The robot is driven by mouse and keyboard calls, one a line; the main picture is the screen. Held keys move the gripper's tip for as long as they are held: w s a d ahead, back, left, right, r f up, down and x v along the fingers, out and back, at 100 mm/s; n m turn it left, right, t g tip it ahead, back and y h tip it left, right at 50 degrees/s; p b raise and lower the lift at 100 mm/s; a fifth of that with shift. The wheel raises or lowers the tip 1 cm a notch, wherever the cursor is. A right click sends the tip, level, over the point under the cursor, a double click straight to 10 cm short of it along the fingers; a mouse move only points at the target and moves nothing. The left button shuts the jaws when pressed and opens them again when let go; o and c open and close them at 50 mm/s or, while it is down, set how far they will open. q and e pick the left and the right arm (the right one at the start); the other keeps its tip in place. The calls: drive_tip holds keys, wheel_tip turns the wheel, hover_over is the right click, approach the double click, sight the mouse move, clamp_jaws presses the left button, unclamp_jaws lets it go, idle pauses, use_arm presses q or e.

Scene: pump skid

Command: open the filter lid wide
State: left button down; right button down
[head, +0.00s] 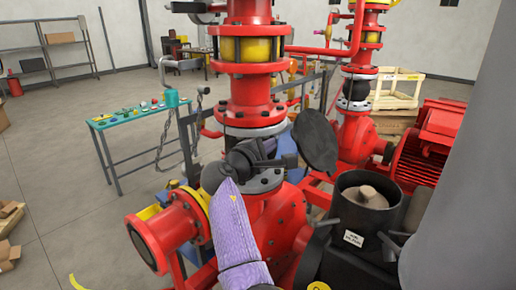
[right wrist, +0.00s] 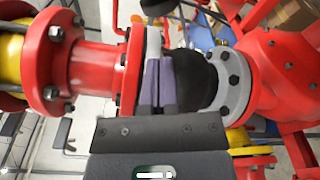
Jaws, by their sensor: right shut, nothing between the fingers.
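The filter lid (head: 316,140) is a dark round disc. It stands raised and tilted, up and to the left of the black filter housing (head: 352,240). The housing's mouth is uncovered and a tan filter element (head: 367,197) shows inside. My right gripper (head: 284,160) is dark grey, just left of the lid and in front of the red pipe. Whether it touches the lid cannot be told. In the right wrist view its purple-grey fingers (right wrist: 158,82) are together and empty, with the black rubber pipe joint (right wrist: 196,80) behind them. My left gripper is not in view.
Red flanged piping (head: 250,95) rises close behind my right gripper, with a red side flange (head: 160,240) at lower left. A red motor (head: 430,140) stands right of the housing. A teal table (head: 130,115) stands at back left. Floor is clear around the table.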

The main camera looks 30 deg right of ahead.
sight(298, 135)
drive_tip(key=d+p, duration=0.1)
drive_tip(key=s+r, duration=0.1)
drive_tip(key=s+d+p, duration=0.1)
drive_tip(key=shift+d+r+p, duration=0.25)
drive_tip(key=shift+d+p, duration=0.05)
drive_tip(key=shift+d, duration=0.05)
drive_tip(key=shift+s+d, duration=0.25)
drive_tip(key=shift+s+d+r+m+p, duration=0.15)
drive_tip(key=shift+s+r+m+p, duration=0.1)
drive_tip(key=shift+s+r+m, duration=0.3)
drive_tip(key=shift+s+d+r+m+p, duration=0.15)
drive_tip(key=shift+s+r+m+p, duration=0.2)
drive_tip(key=shift+m, duration=0.3)
drive_tip(key=shift+s+r, duration=0.1)
drive_tip(key=shift+s, duration=0.2)
